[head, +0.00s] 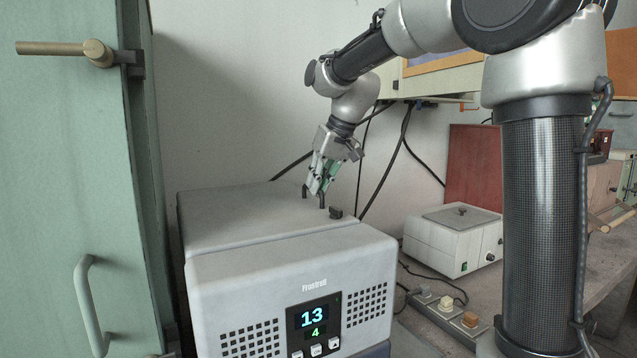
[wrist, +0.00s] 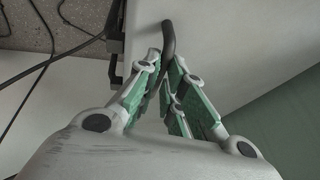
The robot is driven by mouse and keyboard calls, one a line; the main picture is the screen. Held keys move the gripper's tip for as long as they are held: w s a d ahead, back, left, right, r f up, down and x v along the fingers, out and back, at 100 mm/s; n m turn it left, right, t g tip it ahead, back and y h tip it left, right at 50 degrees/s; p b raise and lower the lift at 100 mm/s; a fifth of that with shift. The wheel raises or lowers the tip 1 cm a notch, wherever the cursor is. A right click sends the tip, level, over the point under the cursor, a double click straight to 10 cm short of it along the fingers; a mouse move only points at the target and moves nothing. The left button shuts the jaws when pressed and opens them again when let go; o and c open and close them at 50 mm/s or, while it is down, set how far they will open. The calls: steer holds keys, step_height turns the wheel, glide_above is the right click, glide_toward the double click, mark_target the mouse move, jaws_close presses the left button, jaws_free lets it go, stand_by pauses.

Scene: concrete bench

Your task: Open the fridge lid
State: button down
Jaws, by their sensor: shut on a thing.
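The fridge is a grey box with a rounded front marked "Frostroll" and a display reading 13 and 4. Its lid (head: 235,208) is the flat top part at the back and looks closed. A dark handle (head: 321,197) stands up near the lid's right edge. My gripper (head: 319,190) is above the lid's right side, pointing down, with its green-padded fingers shut on the handle. In the wrist view the dark curved handle (wrist: 168,40) passes between the fingertips (wrist: 168,72). The lid's pale surface (wrist: 225,45) lies behind it.
A green cabinet (head: 65,200) with handles stands close at the left. A small white box device (head: 452,238) sits on the bench at the right, near a power strip (head: 445,308). Black cables hang along the wall behind the fridge. A small dark latch (head: 336,212) is beside the handle.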

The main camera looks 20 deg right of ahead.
steer(key=s+a+r+h, duration=0.1)
steer(key=a+r+h, duration=0.2)
steer(key=a+r, duration=0.4)
steer(key=s+a+r+n+t+h, duration=0.1)
steer(key=a+r+h, duration=0.3)
steer(key=r, duration=1)
steer(key=s+a, duration=0.1)
steer(key=a, duration=0.2)
steer(key=shift+a+n+t, duration=0.25)
steer(key=shift+n+t, duration=0.05)
steer(key=c, duration=1.5)
jaws_free()
steer(key=shift+a, duration=0.15)
steer(key=shift+r, duration=0.1)
